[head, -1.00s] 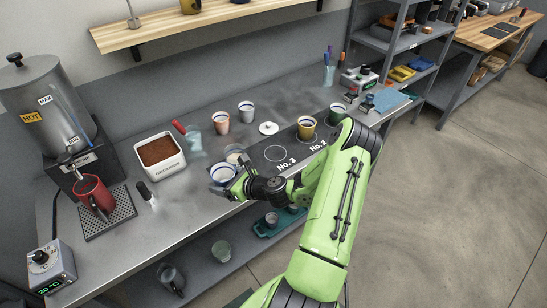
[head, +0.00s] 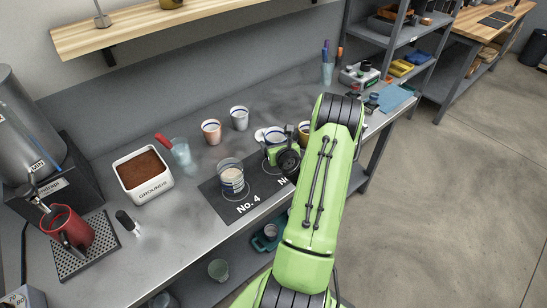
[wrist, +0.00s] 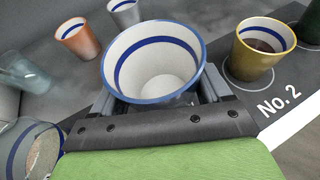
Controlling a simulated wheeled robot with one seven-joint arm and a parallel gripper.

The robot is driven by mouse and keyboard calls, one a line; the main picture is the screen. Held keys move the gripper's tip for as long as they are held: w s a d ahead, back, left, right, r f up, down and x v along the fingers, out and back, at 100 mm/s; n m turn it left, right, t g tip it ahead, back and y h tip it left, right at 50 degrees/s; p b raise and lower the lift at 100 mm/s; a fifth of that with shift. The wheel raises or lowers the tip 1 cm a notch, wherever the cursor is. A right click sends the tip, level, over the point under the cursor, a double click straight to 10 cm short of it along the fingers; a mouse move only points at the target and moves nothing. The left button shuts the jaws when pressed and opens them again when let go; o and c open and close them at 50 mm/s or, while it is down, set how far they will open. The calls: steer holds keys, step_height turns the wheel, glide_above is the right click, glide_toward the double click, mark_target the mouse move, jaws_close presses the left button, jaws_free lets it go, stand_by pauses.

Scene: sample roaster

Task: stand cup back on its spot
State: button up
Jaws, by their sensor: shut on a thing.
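My gripper (head: 283,156) is shut on a white cup with a blue rim and inner blue band (wrist: 155,62). In the head view the cup (head: 274,134) is partly hidden by my gripper, above the No. 3 part of the dark mat (head: 215,195). It looks upright or nearly so, and its inside looks empty. Its base is hidden, so I cannot tell whether it touches the mat. The No. 3 ring is mostly hidden by my gripper.
A pale-filled cup (head: 232,180) stands at No. 4. A yellow cup with dark liquid (wrist: 260,45) stands at No. 2, beside a green cup (wrist: 310,25). Behind are a copper cup (head: 211,131), a grey cup (head: 239,118) and a clear glass (head: 181,152).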

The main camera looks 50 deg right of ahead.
steer(key=f, duration=0.2)
steer(key=f+b, duration=0.1)
steer(key=f, duration=0.3)
steer(key=shift+w+d+f+b, duration=0.15)
steer(key=shift+d+f+b, duration=0.1)
steer(key=shift+d+b, duration=0.1)
steer(key=shift+f, duration=0.15)
steer(key=shift+a, duration=0.1)
steer(key=o, duration=1.3)
steer(key=shift+c, duration=0.2)
